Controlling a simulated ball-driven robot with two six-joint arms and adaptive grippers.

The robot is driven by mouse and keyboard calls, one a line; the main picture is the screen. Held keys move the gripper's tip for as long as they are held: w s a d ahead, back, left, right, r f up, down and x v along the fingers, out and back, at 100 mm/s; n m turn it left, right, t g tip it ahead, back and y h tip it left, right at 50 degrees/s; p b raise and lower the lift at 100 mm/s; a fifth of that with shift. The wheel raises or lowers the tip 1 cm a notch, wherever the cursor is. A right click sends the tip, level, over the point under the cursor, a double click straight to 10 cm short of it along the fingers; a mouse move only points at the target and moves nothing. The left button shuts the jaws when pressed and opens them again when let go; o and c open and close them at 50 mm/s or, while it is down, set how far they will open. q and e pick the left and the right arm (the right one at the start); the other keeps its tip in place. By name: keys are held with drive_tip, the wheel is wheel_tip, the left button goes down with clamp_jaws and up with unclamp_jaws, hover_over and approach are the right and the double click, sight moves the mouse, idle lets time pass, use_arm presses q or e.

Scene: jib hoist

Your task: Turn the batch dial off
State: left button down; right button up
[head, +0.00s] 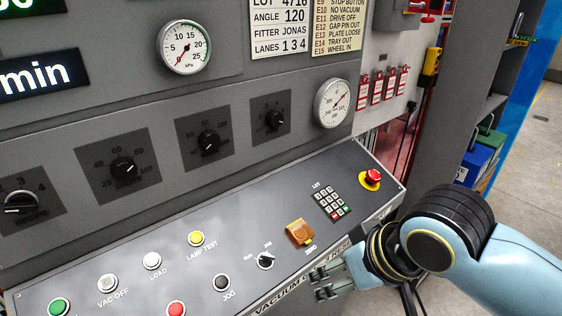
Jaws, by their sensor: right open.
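Several black dials sit in dark square plates along the upright grey panel. The far-left dial (20,203) has a white-marked knob and the numbers 2, 3 and 4 in view. Two dials, one left of middle (122,168) and one in the middle (210,143), carry scales up to 100. The right-hand dial (274,118) has a small scale. Their name labels are too small to read, so I cannot tell which is the batch dial. My right gripper (322,282) is open and empty at the desk's front edge, apart from all dials. My left gripper is not in view.
The sloping desk (130,250) below the dials carries several buttons, a small selector knob (265,260), an orange cover (300,232), a keypad (333,203) and a red emergency button (372,177). Two gauges (185,47) (332,103) sit above. Space before the dials is clear.

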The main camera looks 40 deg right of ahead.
drive_tip(key=w+r+m+t+y, duration=0.2)
drive_tip(key=w+r+m+t, duration=0.2)
drive_tip(key=w+m, duration=0.4)
drive_tip(key=m+t+h+p, duration=0.1)
drive_tip(key=m+t, duration=0.7)
drive_tip(key=m, duration=1.1)
approach(278, 121)
drive_tip(key=w+b, duration=0.4)
drive_tip(key=w+f+b, duration=0.1)
drive_tip(key=w+b, duration=0.1)
drive_tip(key=w, duration=0.1)
drive_tip(key=shift+w+a, duration=0.15)
drive_tip(key=shift+a, duration=0.05)
drive_tip(key=shift+w+a+r+b, duration=0.1)
drive_tip(key=shift+w+r+b, duration=0.2)
drive_tip(key=shift+w+b, duration=0.5)
drive_tip(key=c, duration=1.1)
drive_tip(key=shift+c, duration=0.2)
